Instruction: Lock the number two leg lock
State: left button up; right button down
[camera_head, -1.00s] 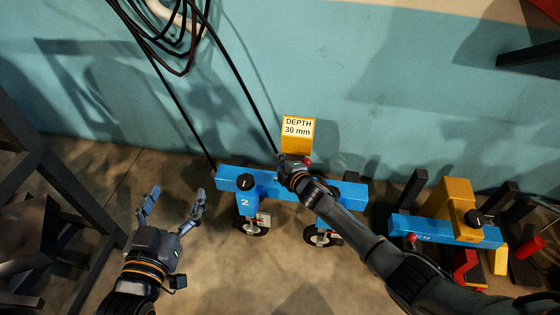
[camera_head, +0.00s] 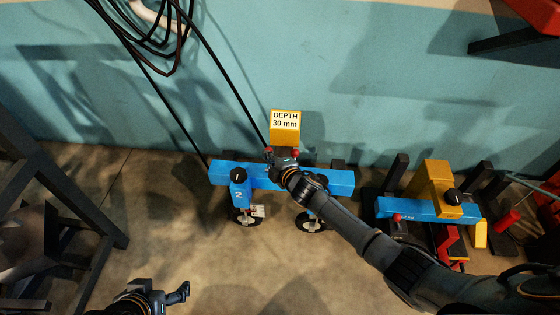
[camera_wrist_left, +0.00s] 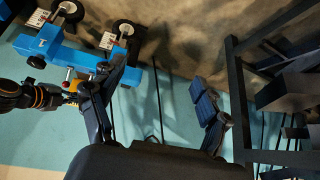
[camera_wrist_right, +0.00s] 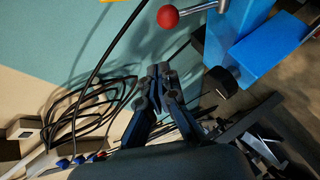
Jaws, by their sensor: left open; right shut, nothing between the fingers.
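A blue frame (camera_head: 340,182) with wheeled legs stands on the floor by the wall. Its left leg, marked 2 (camera_head: 239,196), has a black knob (camera_head: 238,175) on top; I cannot tell its lock state. A wheel (camera_head: 244,217) with a small tag is below it. My right gripper (camera_head: 280,154) is at the frame's middle, by the yellow block; in its wrist view it is shut and empty (camera_wrist_right: 158,78), near a red ball handle (camera_wrist_right: 168,16). My left gripper (camera_head: 180,294) is low and left, away from the frame, partly cut off; its fingers are spread and empty (camera_wrist_left: 162,72).
A yellow block (camera_head: 285,137) with a DEPTH 30 mm sign stands on the frame. Another blue and yellow unit (camera_head: 430,207) is at the right. A dark metal stand (camera_head: 60,200) fills the left. Black cables (camera_head: 170,40) hang on the wall. Floor left of leg 2 is clear.

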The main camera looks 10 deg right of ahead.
pick_arm(q)
jog(key=s+g+p, duration=0.1)
jog(key=s+a+g+p, duration=0.1)
jog(key=s, duration=0.1)
jog(key=s+p, duration=0.1)
jog(key=shift+s+a+f+g+y, duration=0.2)
jog(key=shift+f+g+y, duration=0.1)
jog(key=shift+f+g, duration=0.1)
pick_arm(e)
jog(key=r+v, duration=0.1)
jog(key=v, duration=0.6)
jog(key=shift+d+r, duration=0.15)
jog(key=shift+r, duration=0.15)
